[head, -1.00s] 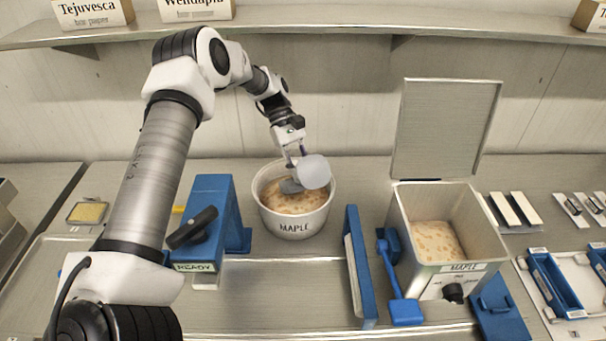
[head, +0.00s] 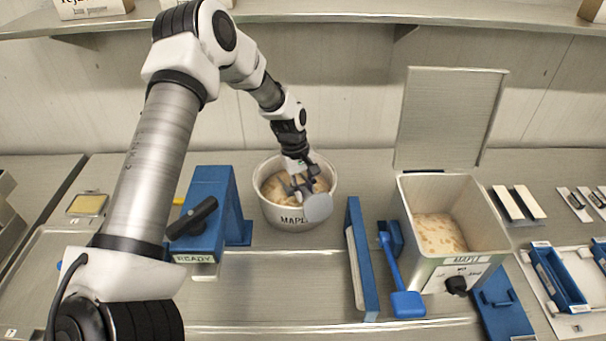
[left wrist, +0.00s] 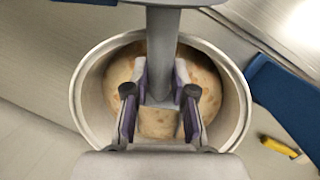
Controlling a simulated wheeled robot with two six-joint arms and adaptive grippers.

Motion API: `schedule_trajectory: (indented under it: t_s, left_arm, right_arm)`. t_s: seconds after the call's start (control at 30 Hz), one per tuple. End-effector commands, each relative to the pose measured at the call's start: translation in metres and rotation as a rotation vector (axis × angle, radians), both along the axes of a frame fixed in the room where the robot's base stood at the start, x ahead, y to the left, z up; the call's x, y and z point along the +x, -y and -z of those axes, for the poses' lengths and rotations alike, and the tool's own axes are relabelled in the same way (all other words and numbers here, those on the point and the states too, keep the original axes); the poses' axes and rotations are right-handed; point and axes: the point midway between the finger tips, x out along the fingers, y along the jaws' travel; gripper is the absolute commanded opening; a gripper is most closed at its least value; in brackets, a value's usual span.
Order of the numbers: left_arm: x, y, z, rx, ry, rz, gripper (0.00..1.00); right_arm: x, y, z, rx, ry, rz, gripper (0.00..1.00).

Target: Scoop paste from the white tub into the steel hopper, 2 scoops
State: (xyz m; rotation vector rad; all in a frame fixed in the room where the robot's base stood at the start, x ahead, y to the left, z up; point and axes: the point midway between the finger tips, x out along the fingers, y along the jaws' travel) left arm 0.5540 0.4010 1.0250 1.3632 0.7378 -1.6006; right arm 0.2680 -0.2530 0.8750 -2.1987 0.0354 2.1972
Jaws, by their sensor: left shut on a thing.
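My left gripper (head: 300,184) is over the tub, shut on a grey scoop (head: 318,207). The scoop's rounded light-grey part overlaps the tub's front rim in the head view; I cannot tell whether it touches. In the left wrist view, the purple-padded fingers (left wrist: 161,108) hold the scoop's grey stem (left wrist: 162,55) above the paste. The steel hopper (head: 480,240) stands open to the right, with its lid raised and tan paste (head: 440,232) inside. My right gripper is out of view.
A blue stand (head: 210,205) with a black lever is left of the tub. A shelf (head: 330,22) runs along the back. The front-middle tabletop (head: 285,285) is clear.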

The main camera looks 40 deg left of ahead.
Motion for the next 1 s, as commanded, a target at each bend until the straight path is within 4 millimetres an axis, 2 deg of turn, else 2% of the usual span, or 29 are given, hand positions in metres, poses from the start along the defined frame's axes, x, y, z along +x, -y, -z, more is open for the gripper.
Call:
schedule_trajectory:
  t_s: [0.03,0.1,0.37,0.53,0.6,1.0]
  left_arm:
    - [-0.001,0.001,-0.008,0.014,0.004,0.001,0.0]
    - [-0.002,0.003,-0.01,0.032,0.01,0.0,0.0]
    - [-0.006,0.01,-0.018,0.094,0.048,0.0,0.0]
    - [-0.011,0.022,-0.031,0.197,0.107,0.007,0.0]
    - [-0.012,0.024,-0.033,0.21,0.114,0.002,0.0]
    - [-0.018,0.036,-0.073,0.275,0.149,0.0,0.0]
  right_arm:
    - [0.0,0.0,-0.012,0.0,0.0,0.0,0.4]
    - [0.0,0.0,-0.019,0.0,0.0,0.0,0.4]
    - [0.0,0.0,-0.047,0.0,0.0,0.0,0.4]
    - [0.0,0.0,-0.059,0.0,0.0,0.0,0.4]
    - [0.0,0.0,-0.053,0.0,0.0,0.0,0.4]
    - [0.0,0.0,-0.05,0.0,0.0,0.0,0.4]
